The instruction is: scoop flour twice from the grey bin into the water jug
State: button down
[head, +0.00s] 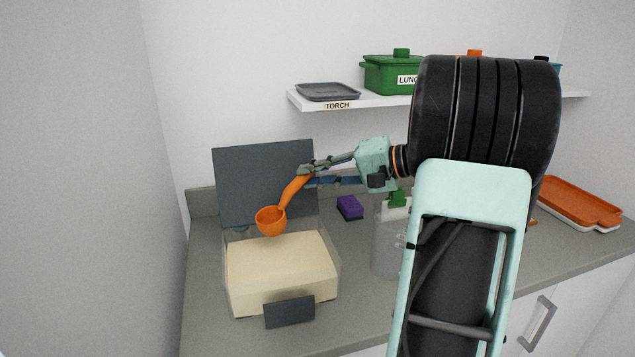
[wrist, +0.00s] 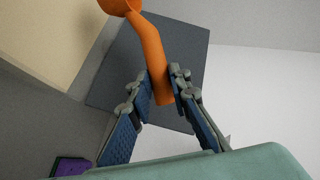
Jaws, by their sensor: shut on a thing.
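My gripper (head: 308,176) is shut on the handle of an orange scoop (head: 271,220) and holds it above the back part of the flour bin. The scoop's handle also shows between the fingers in the wrist view (wrist: 152,62). Its bowl hangs down to the left of the gripper; I cannot tell whether flour is in it. The bin has clear-looking walls and a dark grey lid (head: 250,175) standing open at the back. Pale flour (head: 283,262) fills it. A grey jug-like vessel (head: 385,248), partly hidden by my arm, stands right of the bin; it may be the water jug.
A purple sponge (head: 349,207) lies on the counter between bin and vessel. A shelf (head: 375,100) above holds a grey tray (head: 328,92) and a green pot (head: 392,75). An orange tray (head: 578,203) lies at the far right. A dark label plate (head: 289,312) fronts the bin.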

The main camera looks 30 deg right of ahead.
aim_at(290, 196)
jog(key=shift+s+a+r+n+h+b, duration=0.25)
jog(key=shift+a+r+n+h+b, duration=0.4)
jog(key=shift+a+b, duration=0.55)
jog(key=shift+s+a+r+n+h+b, duration=0.35)
jog(key=shift+a+n+h+b, duration=0.5)
jog(key=shift+b, duration=0.6)
jog(key=shift+s+a+r+n+h+b, duration=0.15)
jog(key=shift+a+r+n+h+b, duration=0.45)
jog(key=shift+a+b, duration=0.65)
jog(key=shift+d+f+b, duration=0.2)
jog(key=shift+f+b, duration=0.45)
jog(key=shift+f, duration=0.1)
jog(key=shift+f+b, duration=1.45)
jog(key=shift+b, duration=0.1)
jog(key=shift+f, duration=0.1)
jog(key=shift+f+b, duration=0.5)
jog(key=shift+b, duration=0.3)
jog(key=shift+f+b, duration=0.5)
jog(key=shift+b, duration=0.15)
